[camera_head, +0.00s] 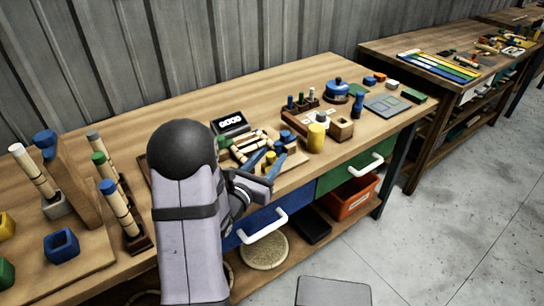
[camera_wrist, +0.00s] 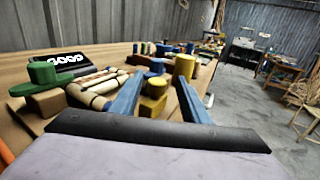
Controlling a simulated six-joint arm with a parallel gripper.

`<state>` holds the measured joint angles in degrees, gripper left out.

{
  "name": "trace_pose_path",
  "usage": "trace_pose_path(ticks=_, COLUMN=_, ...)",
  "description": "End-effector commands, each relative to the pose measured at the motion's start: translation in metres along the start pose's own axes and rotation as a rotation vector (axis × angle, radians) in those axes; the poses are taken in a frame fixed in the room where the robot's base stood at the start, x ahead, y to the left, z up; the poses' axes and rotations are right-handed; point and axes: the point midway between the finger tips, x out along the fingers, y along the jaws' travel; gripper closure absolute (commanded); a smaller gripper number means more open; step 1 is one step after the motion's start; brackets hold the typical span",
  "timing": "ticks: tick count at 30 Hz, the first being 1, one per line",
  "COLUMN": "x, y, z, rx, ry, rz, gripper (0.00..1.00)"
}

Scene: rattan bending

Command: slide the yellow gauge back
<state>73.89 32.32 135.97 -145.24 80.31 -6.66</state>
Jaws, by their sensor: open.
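In the head view a small yellow piece (camera_head: 270,157) shows just beyond my gripper (camera_head: 268,174). My gripper (camera_wrist: 159,82) is open, with one blue finger on each side of the yellow piece in the wrist view. I cannot tell whether either finger touches it. My arm hides part of the board in the head view.
Wooden rods and joints lie left of the fingers, near a green knob (camera_wrist: 43,73) and a black display (camera_head: 230,122). A yellow cylinder (camera_head: 316,138) stands to the right beside a wooden block (camera_head: 341,129). The bench's front edge and drawers are close. Bare bench lies behind the display.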

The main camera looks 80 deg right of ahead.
Motion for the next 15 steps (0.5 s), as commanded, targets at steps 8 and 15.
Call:
trace_pose_path(ticks=8, x=-0.039, y=0.001, z=-0.002, rx=-0.001, ry=0.0, rz=0.002, gripper=0.58)
trace_pose_path(ticks=15, x=-0.058, y=0.0, z=-0.001, rx=0.0, ry=0.001, rz=-0.001, gripper=0.58)
